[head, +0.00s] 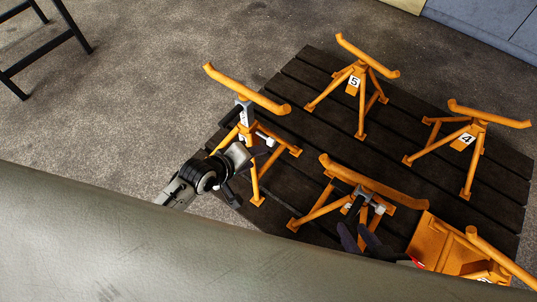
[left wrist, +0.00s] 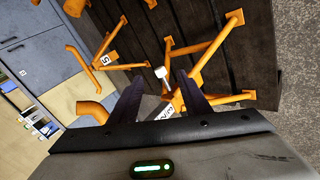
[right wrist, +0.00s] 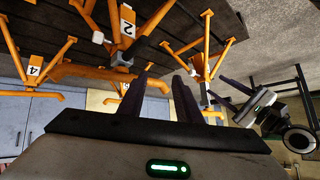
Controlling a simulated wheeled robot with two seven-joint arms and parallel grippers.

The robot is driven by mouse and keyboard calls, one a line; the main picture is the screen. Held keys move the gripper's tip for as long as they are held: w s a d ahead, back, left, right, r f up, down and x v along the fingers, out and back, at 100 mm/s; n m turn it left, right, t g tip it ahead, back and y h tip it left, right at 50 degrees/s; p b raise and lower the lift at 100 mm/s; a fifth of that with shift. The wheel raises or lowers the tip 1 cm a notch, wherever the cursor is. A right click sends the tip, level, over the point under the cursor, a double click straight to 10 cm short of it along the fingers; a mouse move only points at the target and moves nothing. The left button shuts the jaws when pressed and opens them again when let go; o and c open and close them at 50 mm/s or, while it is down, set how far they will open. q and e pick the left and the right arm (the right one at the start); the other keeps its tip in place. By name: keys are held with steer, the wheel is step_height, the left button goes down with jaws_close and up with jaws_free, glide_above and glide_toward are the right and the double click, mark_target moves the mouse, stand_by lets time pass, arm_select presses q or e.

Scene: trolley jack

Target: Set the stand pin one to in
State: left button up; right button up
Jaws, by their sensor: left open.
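An orange stand (head: 245,100) with a raised grey post is at the left of the dark slatted platform. A pin with a pale head (left wrist: 161,73) is at this stand, between my left fingers as the left wrist view sees it; how deep it sits I cannot tell. My left gripper (head: 250,165) is open beside this stand. My right gripper (head: 360,238) is open and empty in front of the middle stand, whose pin also has a pale head (head: 379,209). Label 2 (right wrist: 127,20) shows in the right wrist view.
Stand 5 (head: 355,82) and stand 4 (head: 467,138) stand further back on the platform (head: 315,75). Another orange piece (head: 440,245) is at the lower right, partly hidden by my body. A black frame (head: 65,45) stands at the upper left. The floor between is clear.

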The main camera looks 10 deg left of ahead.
mark_target(271, 143)
arm_select(q)
steer(key=w+f+n+b, duration=0.1)
steer(key=w+f+b, duration=0.1)
steer(key=w+f, duration=0.1)
steer(key=w+d+f+n+b, duration=0.1)
steer(key=w+f+b, duration=0.2)
steer(key=w, duration=0.1)
steer(key=w+f+n+b, duration=0.1)
steer(key=w+f+b, duration=0.1)
steer(key=w, duration=0.2)
steer(key=shift+d+f+n, duration=0.25)
steer(key=shift+f+n, duration=0.05)
steer(key=shift+f, duration=0.1)
steer(key=shift+w+d+f+b, duration=0.2)
steer(key=shift+w+f+b, duration=0.1)
steer(key=shift+w+b, duration=0.1)
arm_select(e)
steer(key=w+a+f+n+g+y, duration=0.1)
steer(key=a+f+g, duration=0.1)
steer(key=f, duration=0.3)
steer(key=shift+w+a+n, duration=0.15)
steer(key=shift+a+n, duration=0.15)
steer(key=shift+a, duration=0.6)
